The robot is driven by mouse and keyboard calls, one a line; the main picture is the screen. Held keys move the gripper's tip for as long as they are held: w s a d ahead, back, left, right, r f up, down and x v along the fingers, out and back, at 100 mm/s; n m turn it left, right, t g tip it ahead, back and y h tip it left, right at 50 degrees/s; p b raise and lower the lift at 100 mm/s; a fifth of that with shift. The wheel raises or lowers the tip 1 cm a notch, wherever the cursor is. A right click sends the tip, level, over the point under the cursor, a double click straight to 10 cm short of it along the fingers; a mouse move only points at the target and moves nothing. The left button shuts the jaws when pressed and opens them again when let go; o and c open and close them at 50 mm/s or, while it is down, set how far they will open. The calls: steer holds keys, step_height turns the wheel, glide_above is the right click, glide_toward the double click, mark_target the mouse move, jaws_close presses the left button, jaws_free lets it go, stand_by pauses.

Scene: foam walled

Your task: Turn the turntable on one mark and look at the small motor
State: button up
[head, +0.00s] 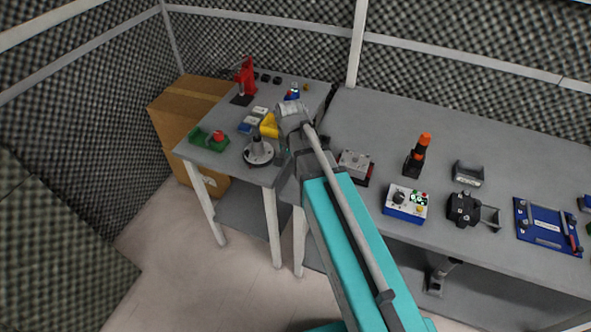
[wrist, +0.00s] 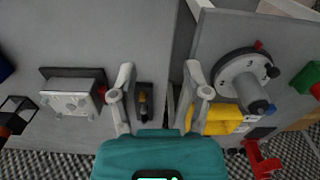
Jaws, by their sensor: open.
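The turntable (head: 259,157) is a round disc near the front edge of the left table. It also shows in the wrist view (wrist: 228,74), with a red bit at its rim and dark knobs on one side. A grey cylinder (head: 257,143), likely the small motor, stands on the disc; in the wrist view the cylinder (wrist: 252,97) shows its dark end. My gripper (wrist: 160,92) is open and empty, with the turntable to the right of its fingers in the wrist view. In the head view my arm hides the fingers.
A yellow block (head: 269,126) stands close behind the turntable. A grey box (head: 355,163) and a blue control box (head: 405,204) sit right of my arm. Foam walls close in behind.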

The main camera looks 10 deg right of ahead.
steer(key=shift+s+d+f+n, duration=0.2)
steer(key=shift+s+d+n, duration=0.1)
steer(key=shift+s, duration=0.2)
steer(key=shift+s+d+f+n, duration=0.2)
steer(key=shift+s+d, duration=0.05)
steer(key=shift+s, duration=0.25)
steer(key=s+d+n, duration=0.3)
steer(key=s+n, duration=0.1)
steer(key=s, duration=0.3)
steer(key=shift+s+d, duration=0.3)
steer(key=shift+d, duration=0.1)
steer(key=shift+d, duration=0.15)
